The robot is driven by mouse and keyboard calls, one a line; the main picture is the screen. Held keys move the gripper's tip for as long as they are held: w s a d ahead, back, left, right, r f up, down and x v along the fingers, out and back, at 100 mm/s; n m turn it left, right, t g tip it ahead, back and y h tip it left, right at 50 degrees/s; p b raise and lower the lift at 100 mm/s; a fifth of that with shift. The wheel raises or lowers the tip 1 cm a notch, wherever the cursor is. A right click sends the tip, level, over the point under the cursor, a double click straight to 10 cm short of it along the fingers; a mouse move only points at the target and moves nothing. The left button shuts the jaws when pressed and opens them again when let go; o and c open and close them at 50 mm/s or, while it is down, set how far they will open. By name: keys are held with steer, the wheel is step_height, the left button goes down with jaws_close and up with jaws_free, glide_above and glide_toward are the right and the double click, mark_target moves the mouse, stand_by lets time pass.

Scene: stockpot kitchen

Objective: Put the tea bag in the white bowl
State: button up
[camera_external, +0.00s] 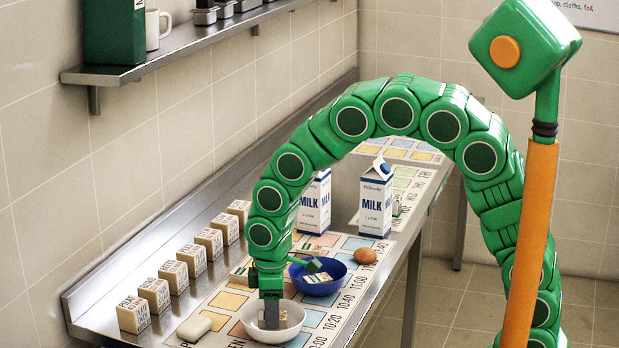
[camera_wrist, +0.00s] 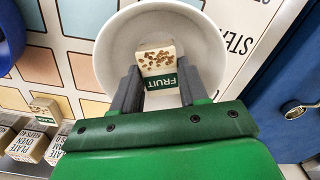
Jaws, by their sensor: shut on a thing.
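The white bowl (camera_external: 293,325) stands near the front edge of the counter, on the printed mat. In the wrist view the white bowl (camera_wrist: 112,52) fills the upper middle. A small pale packet with brown specks and a green band reading FRUIT, which I take as the tea bag (camera_wrist: 156,58), is between my fingers, inside the bowl's outline. My gripper (camera_external: 271,314) points down into the bowl and is shut on the packet; its fingers also show in the wrist view (camera_wrist: 160,88). I cannot tell whether the packet touches the bowl's bottom.
A blue bowl (camera_external: 334,284) with items in it stands just behind the white bowl. An egg (camera_external: 365,256) and two milk cartons (camera_external: 375,205) are farther back. Several lettered blocks (camera_external: 134,315) line the wall side. A pale soap-like block (camera_external: 194,328) lies left of the white bowl.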

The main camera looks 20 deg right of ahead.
steer(key=shift+f, duration=0.6)
steer(key=shift+f, duration=0.3)
steer(key=o, duration=1)
steer(key=shift+f, duration=0.1)
step_height(320, 180, up, 13)
steer(key=shift+f, duration=0.1)
steer(key=shift+d, duration=0.1)
